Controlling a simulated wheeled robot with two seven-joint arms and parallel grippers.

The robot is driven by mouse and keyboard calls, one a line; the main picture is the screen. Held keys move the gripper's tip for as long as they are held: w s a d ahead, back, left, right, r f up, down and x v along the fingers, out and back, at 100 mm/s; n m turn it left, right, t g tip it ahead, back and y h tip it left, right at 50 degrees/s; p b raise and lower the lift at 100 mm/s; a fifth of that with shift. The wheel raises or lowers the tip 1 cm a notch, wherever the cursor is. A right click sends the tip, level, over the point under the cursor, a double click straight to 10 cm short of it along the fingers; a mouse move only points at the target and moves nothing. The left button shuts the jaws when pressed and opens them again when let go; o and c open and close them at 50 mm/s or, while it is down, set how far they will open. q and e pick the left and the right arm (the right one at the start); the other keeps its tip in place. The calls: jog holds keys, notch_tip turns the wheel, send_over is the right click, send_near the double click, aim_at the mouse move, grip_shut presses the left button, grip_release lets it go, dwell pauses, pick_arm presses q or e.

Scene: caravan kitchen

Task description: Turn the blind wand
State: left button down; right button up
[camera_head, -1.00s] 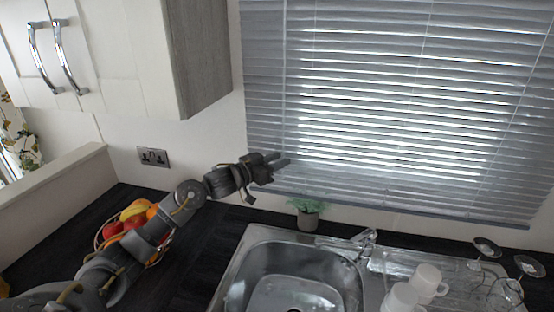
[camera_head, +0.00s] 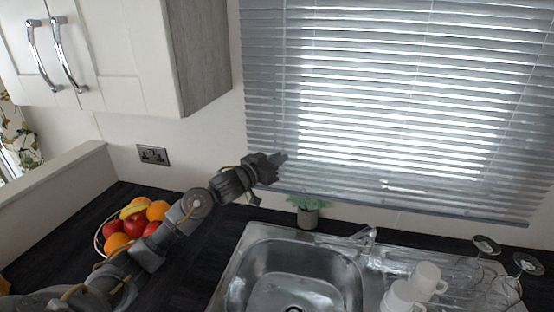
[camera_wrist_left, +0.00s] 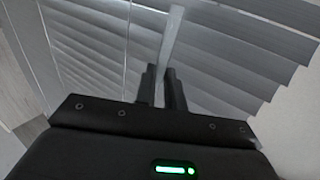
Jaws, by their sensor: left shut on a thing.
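The grey venetian blind (camera_head: 400,100) hangs over the window, its slats tilted with bright gaps between them. My left gripper (camera_head: 278,158) is at the blind's lower left, in front of the slats. In the left wrist view the blind wand (camera_wrist_left: 173,35), a pale thin strip, runs down between the two dark fingers of my left gripper (camera_wrist_left: 161,78). The fingers are shut on it. The wand is too thin to make out clearly in the head view, and the gripper hides its gripped part. My right gripper is in neither view.
A wall cabinet (camera_head: 130,60) hangs at the upper left. A fruit bowl (camera_head: 98,241) stands under my left arm. A small potted plant (camera_head: 308,214) stands below the blind, behind the sink (camera_head: 250,270). White mugs (camera_head: 426,278) and glasses (camera_head: 528,264) are at the right.

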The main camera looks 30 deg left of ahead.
pick_arm(q)
jog(key=n+g+y+p, duration=0.1)
jog(key=n+y, duration=0.2)
jog(key=y, duration=0.2)
jog(key=d+n+g+y+p, duration=0.1)
jog(key=n+y, duration=0.3)
jog(key=y, duration=0.2)
jog(key=d+n+g+y+p, duration=0.1)
jog(key=n+g+y, duration=0.1)
jog(key=n+y, duration=0.2)
jog(key=shift+w+d+r+y, duration=0.15)
jog(key=shift+w+y, duration=0.15)
jog(key=shift+y, duration=0.5)
jog(key=shift+n+g+y, duration=0.3)
jog(key=c, duration=1.5)
grip_release()
